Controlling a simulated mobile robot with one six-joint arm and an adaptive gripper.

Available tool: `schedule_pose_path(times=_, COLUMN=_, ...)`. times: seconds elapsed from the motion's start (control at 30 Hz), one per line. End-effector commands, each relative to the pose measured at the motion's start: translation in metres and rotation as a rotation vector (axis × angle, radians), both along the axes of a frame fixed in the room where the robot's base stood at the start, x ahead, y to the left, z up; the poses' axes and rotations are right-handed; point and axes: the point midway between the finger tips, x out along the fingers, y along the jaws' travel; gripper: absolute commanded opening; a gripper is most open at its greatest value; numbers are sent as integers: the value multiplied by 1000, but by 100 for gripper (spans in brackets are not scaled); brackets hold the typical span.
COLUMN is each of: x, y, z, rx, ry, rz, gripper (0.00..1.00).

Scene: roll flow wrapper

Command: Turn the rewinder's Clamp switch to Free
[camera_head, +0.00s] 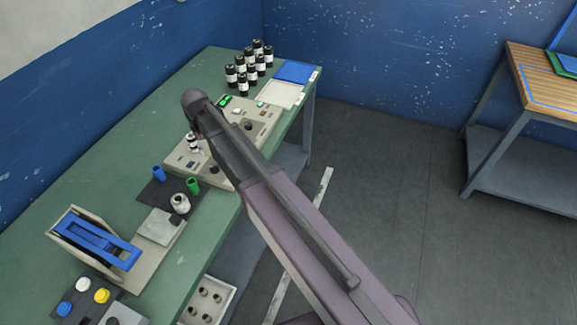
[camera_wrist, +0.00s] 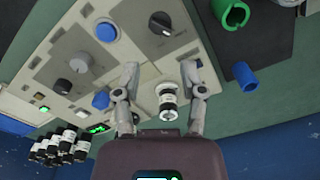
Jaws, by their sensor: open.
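The beige rewinder (camera_head: 262,112) stands on the green bench, partly hidden by my arm. Its panel (camera_wrist: 92,50) fills the upper left of the wrist view. A black pointer knob (camera_wrist: 160,23) sits at the panel's top, beyond my fingertips. A grey knob (camera_wrist: 79,66), a large blue button (camera_wrist: 106,32) and a smaller blue button (camera_wrist: 101,100) are left of it. The labels are too small to read, so I cannot tell which control is Clamp. My gripper (camera_wrist: 160,70) is open over the panel, with a small black-and-white roll (camera_wrist: 167,100) showing between its fingers, apart from them.
Several black-and-white rolls (camera_head: 241,82) stand at the bench's far end beside a blue tray (camera_head: 296,71) and a pale tray (camera_head: 280,93). Blue (camera_wrist: 245,77) and green (camera_wrist: 231,13) cylinders are right of the panel. The floor (camera_head: 385,170) right of the bench is clear.

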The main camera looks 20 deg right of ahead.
Motion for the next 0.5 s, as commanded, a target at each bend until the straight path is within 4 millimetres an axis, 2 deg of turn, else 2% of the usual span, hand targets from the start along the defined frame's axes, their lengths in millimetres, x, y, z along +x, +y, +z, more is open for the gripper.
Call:
schedule_pose_path(times=0.03, x=0, y=0, z=9, rx=0, ry=0, rz=0, gripper=53)
schedule_pose_path(times=0.5, x=0, y=0, z=48, rx=0, ry=0, rz=0, gripper=53)
